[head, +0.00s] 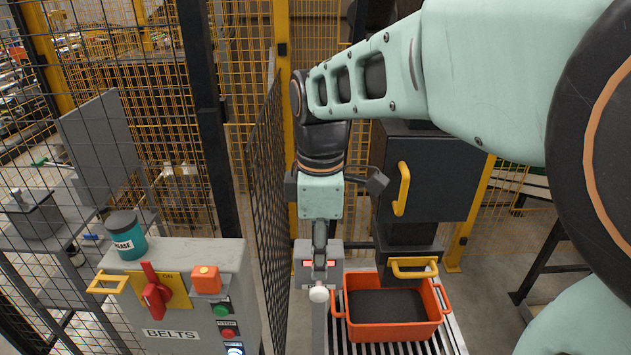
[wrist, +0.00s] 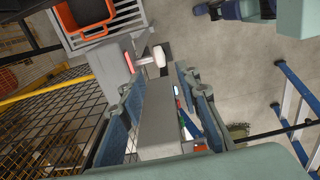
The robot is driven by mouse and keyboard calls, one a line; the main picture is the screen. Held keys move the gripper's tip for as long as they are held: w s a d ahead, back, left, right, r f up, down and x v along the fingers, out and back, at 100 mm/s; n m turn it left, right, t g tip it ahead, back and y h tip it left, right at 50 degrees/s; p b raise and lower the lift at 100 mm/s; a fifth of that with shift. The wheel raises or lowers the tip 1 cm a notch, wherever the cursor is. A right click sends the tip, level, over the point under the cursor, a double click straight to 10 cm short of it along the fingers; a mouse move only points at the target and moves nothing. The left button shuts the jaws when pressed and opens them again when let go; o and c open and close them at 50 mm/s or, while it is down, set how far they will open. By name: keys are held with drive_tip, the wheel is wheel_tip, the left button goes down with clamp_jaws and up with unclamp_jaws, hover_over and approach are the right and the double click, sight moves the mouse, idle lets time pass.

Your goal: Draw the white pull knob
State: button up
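The white pull knob (head: 319,293) sticks out from the front of a small grey box (head: 305,250) with red lit marks, in the lower middle of the head view. In the wrist view the knob (wrist: 160,56) shows just beyond the fingertips, roughly in line with the gap between them. My gripper (wrist: 158,77) is open, with its two blue-grey fingers apart and nothing held. In the head view my gripper (head: 320,258) points down in front of the grey box, above the knob, and only one finger shows clearly.
A mesh fence panel (head: 266,190) stands close on the left. Beyond it is a grey BELTS control box (head: 230,262) with a grease tin (head: 128,245).

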sight(319, 289)
wheel_tip(319, 289, down, 9)
drive_tip(key=b, duration=0.4)
drive_tip(key=shift+f, duration=0.2)
clamp_jaws()
